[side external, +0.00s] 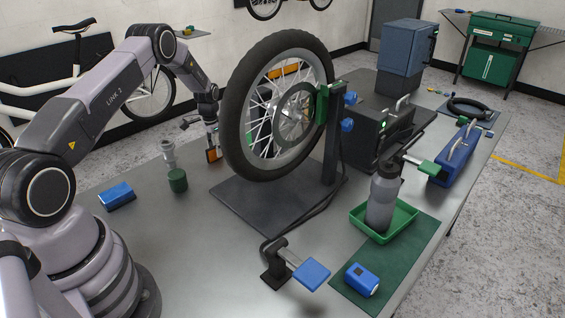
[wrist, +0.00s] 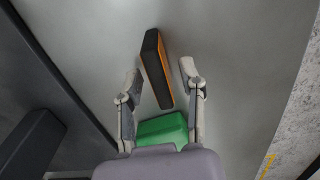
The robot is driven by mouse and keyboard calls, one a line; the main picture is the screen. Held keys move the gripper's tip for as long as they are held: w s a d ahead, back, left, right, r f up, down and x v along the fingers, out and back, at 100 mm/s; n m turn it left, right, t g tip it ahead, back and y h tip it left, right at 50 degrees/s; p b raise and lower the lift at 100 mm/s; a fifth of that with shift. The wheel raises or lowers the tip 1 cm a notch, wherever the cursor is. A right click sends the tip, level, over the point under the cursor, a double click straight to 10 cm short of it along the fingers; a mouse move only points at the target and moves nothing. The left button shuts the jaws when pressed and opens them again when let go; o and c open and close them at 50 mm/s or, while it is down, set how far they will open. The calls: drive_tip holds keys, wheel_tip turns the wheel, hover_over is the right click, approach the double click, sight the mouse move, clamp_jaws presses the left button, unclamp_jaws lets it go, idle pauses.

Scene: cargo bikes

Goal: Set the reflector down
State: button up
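The reflector is an orange and black block (side external: 213,155) low at the table, left of the wheel's lower edge, in the side view. In the wrist view the reflector (wrist: 154,62) is a long black bar with orange edges, lying between and beyond my fingertips. My gripper (wrist: 160,80) is open, with a visible gap between each finger and the reflector. In the side view my gripper (side external: 211,140) points down right above the reflector, and its fingers are too small to make out well.
The wheel (side external: 236,115) on its dark stand base (side external: 265,208) is close on the right. A green cylinder (side external: 177,181) and blue block (side external: 117,196) stand to the left. The wrist view shows a green thing (wrist: 162,129), partly hidden by my gripper.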

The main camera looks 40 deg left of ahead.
drive_tip(key=d+r+t, duration=0.1)
drive_tip(key=d+r, duration=0.2)
drive_tip(key=r, duration=0.9)
drive_tip(key=d+r, duration=0.4)
drive_tip(key=r, duration=0.8)
drive_tip(key=s+d+r+t, duration=0.1)
drive_tip(key=s+d+r, duration=0.85)
drive_tip(key=r, duration=0.25)
drive_tip(key=s+d+r+t, duration=0.1)
drive_tip(key=s+d, duration=0.5)
drive_tip(key=s, duration=0.5)
drive_tip(key=s+d+r+t, duration=0.2)
drive_tip(key=s+d, duration=0.4)
drive_tip(key=s, duration=0.5)
drive_tip(key=shift+s+t, duration=0.3)
drive_tip(key=shift+s, duration=0.1)
